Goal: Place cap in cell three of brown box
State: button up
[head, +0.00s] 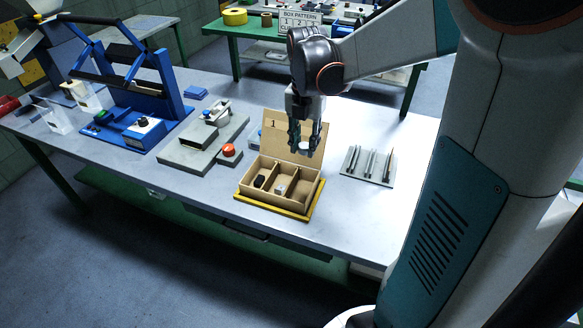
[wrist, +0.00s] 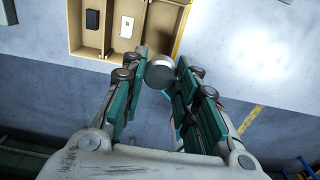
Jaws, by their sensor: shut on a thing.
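The brown box (head: 249,186) stands open on the table with a row of three cells and its lid raised at the back. A dark part lies in the left cell and a light part (head: 281,189) in the middle cell; the right cell (head: 304,191) looks empty. My gripper (head: 306,148) is above the box, pointing down, over its right side. It is shut on a round silver-grey cap (wrist: 160,72), held between the fingertips. In the wrist view the box (wrist: 92,48) is at the top, and the cap shows just below the right cell.
The box sits on a yellow-edged base (head: 270,209). A tray with slim metal parts (head: 369,166) lies to its right. A grey fixture with a red knob (head: 228,151) stands to its left, and a blue press (head: 140,100) farther left. Bare tabletop lies in front.

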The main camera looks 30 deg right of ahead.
notch_tip(320, 180, down, 12)
jog(key=b, duration=0.4)
jog(key=shift+f, duration=0.15)
jog(key=shift+f, duration=0.1)
jog(key=shift+f+b, duration=0.3)
jog(key=shift+f, duration=0.05)
jog(key=shift+f, duration=0.2)
jog(key=o, duration=0.8)
jog(key=shift+r, duration=0.1)
notch_tip(320, 180, up, 13)
jog(key=p, duration=0.5)
